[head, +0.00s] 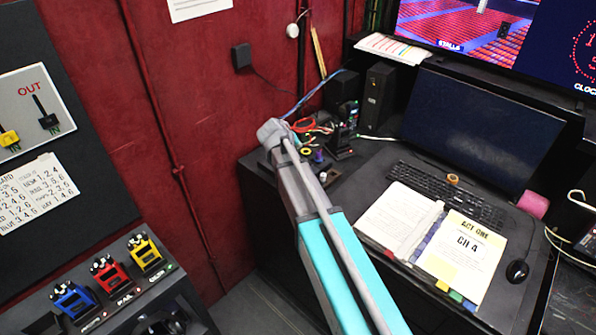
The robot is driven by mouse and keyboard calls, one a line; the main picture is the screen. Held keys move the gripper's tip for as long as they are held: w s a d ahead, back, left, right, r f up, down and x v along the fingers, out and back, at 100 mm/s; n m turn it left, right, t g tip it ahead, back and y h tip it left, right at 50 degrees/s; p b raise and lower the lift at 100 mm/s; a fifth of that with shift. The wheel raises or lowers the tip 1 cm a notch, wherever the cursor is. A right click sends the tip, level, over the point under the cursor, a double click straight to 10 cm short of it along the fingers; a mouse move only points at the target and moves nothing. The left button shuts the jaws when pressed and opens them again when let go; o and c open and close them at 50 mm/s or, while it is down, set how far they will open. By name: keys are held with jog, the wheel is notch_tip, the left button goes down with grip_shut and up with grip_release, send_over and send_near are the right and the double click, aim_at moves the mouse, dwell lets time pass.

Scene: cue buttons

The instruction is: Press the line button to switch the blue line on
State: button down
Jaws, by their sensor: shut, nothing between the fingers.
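A small green mark shows by the yellow unit. I cannot tell which part is the line button or whether a blue line is lit. My teal and grey arm rises from the bottom middle to a grey joint over the desk. My gripper is not in view.
A wall board with an OUT panel (31,95) and a number card (35,195) is at the left. The black desk at right holds small gear, a keyboard (447,190), open papers (462,255), a mouse (517,271) and a screen (480,125). Floor shows between desk and panel.

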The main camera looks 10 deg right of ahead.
jog(key=shift+f, duration=0.2)
notch_tip(320, 180, down, 8)
jog(key=b, duration=0.8)
jog(key=shift+f, duration=0.15)
jog(key=shift+b, duration=0.3)
jog(key=shift+f, duration=0.15)
dwell(0.9)
jog(key=shift+f+b, duration=0.3)
jog(key=shift+b, duration=0.1)
jog(key=shift+f+b, duration=0.5)
dwell(1.1)
jog(key=shift+r, duration=0.1)
jog(key=shift+r+p, duration=0.85)
jog(key=shift+p, duration=0.1)
